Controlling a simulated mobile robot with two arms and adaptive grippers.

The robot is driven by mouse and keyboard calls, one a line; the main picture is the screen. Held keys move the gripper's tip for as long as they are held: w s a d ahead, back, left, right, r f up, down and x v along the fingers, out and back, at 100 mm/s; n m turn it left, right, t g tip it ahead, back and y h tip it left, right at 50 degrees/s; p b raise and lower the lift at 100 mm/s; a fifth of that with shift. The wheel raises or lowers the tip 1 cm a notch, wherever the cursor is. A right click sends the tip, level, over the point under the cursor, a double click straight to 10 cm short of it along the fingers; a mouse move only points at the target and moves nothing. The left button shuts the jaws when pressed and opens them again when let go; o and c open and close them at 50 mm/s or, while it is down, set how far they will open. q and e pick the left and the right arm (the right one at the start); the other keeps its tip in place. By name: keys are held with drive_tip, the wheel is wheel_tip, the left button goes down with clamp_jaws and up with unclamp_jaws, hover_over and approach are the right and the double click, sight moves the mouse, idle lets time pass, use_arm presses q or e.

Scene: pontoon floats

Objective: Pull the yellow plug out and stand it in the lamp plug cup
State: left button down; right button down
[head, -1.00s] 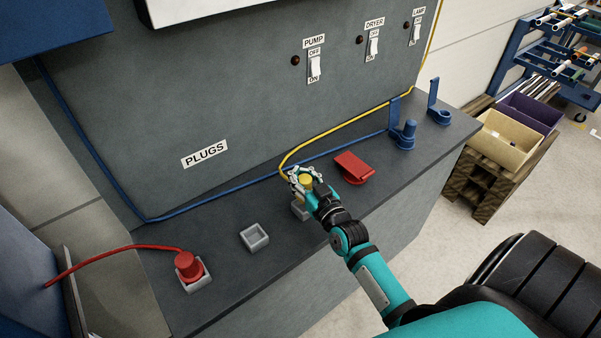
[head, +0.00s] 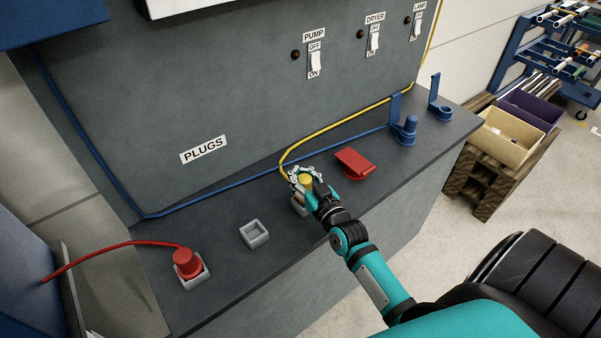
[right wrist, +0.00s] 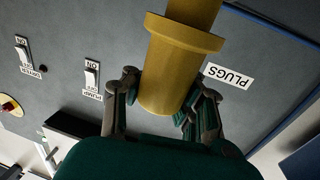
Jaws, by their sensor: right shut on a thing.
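The yellow plug (head: 305,181) is between the fingers of my right gripper (head: 307,184), just above or in a grey square socket (head: 298,208) on the counter. The gripper hides much of this socket, so I cannot tell how deep the plug sits. In the right wrist view, the fingers close on both sides of the yellow plug (right wrist: 172,75). An empty blue cup with an upright tab (head: 439,113) stands at the counter's right end, below the LAMP switch (head: 416,30). My left gripper is not in view.
A blue plug (head: 410,126) stands in a blue cup beside the empty one. A red lidded cup (head: 354,161) lies between. A red plug (head: 185,262) sits in the left socket; the middle socket (head: 253,233) is empty. A yellow cable (head: 345,121) runs along the panel.

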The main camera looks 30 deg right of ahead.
drive_tip(key=shift+f+b, duration=0.7)
drive_tip(key=shift+f, duration=0.4)
drive_tip(key=c, duration=1.1)
unclamp_jaws()
drive_tip(key=shift+o, duration=0.2)
drive_tip(key=shift+s, duration=0.15)
drive_tip(key=s, duration=0.7)
drive_tip(key=s+a, duration=0.1)
drive_tip(key=s, duration=0.3)
drive_tip(key=shift+s+r, duration=0.1)
drive_tip(key=shift+s, duration=0.25)
